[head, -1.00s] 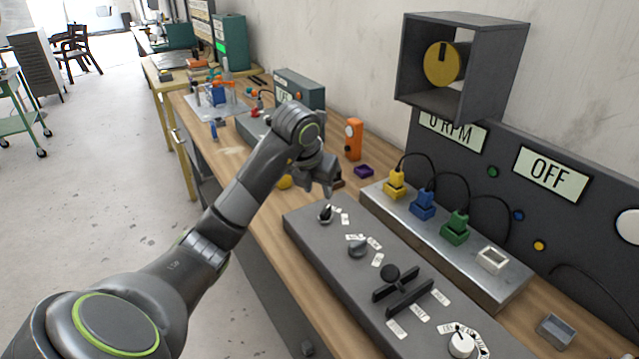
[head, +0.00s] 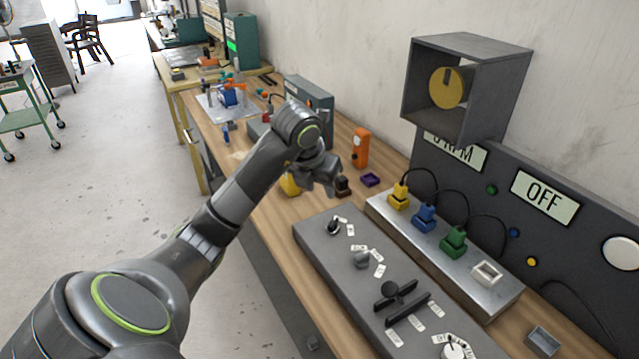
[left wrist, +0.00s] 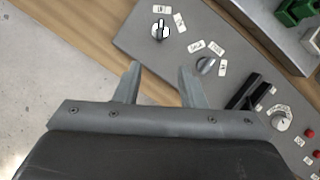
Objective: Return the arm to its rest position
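My left arm comes in from the left in the head view and reaches over the workbench. Its gripper (head: 332,182) is above the bench, just beyond the far end of the grey control panel (head: 322,240). In the left wrist view the two fingers of the left gripper (left wrist: 160,85) stand apart with nothing between them. The panel (left wrist: 150,45) shows past the fingertips, with a knob (left wrist: 160,30) and a second knob (left wrist: 206,65). My right gripper is not in view.
A metal strip holds yellow (head: 398,198), blue (head: 424,218) and green (head: 453,242) plugs. An orange device (head: 360,148), a purple tray (head: 370,180) and a yellow object (head: 290,184) are near the gripper. A grey box (head: 425,90) is on the wall. Open floor (head: 110,170) lies left.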

